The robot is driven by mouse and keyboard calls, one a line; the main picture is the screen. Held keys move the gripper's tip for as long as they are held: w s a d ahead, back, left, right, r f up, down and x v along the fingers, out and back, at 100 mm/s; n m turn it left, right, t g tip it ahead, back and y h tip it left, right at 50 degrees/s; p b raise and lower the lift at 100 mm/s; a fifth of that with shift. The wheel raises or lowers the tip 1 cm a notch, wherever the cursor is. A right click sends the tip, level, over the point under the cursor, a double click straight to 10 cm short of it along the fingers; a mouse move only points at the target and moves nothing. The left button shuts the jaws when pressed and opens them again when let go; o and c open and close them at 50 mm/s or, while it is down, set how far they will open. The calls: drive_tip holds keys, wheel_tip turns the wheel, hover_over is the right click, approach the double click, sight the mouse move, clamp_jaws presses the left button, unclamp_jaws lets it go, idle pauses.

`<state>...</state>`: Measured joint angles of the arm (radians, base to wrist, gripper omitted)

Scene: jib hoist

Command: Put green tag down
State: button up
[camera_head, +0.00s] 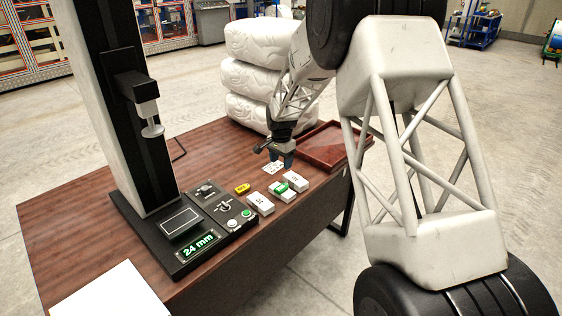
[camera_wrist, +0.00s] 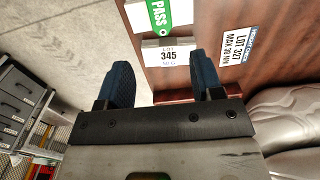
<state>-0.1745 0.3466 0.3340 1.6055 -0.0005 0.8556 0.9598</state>
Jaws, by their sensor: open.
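The green tag (camera_head: 281,187) lies on or against the middle one of the white blocks on the table. In the wrist view the green tag (camera_wrist: 178,12) reads PASS and is cut off by the top edge. A white block (camera_wrist: 168,53) labelled LOT 345 shows just below it, between my fingers in the picture. My gripper (camera_head: 281,160) is open, with its two blue fingers (camera_wrist: 165,82) apart and nothing held. It is over the back right part of the table, apart from the green tag.
Other white blocks (camera_head: 260,203) and a yellow tag (camera_head: 242,188) lie near the control panel (camera_head: 222,207). A printed card (camera_head: 272,167) lies under my gripper. A reddish tray (camera_head: 322,148) is at the right. A black column stand (camera_head: 175,222) with a 24 mm display stands left.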

idle(0.4)
drive_tip(key=s+d+r+n, duration=0.1)
drive_tip(key=s+d+r, duration=0.2)
drive_tip(key=s+r, duration=0.45)
drive_tip(key=s+d+r+n+t, duration=0.1)
drive_tip(key=s+d+r+n, duration=0.15)
drive_tip(key=s+r, duration=0.45)
drive_tip(key=s+d+r+n, duration=0.1)
drive_tip(key=s+d+r, duration=0.35)
drive_tip(key=s, duration=0.45)
drive_tip(key=s+d+n, duration=0.1)
drive_tip(key=s, duration=0.9)
drive_tip(key=s+d+r+n+t, duration=0.1)
drive_tip(key=s+d+n, duration=0.1)
drive_tip(key=s, duration=0.9)
drive_tip(key=s+d+r+n, duration=0.1)
drive_tip(key=s+d, duration=0.1)
drive_tip(key=s, duration=0.9)
drive_tip(key=shift+s+d+r+t, duration=0.25)
drive_tip(key=shift+t, duration=0.05)
drive_tip(key=shift+o, duration=0.2)
drive_tip(key=shift+w, duration=0.1)
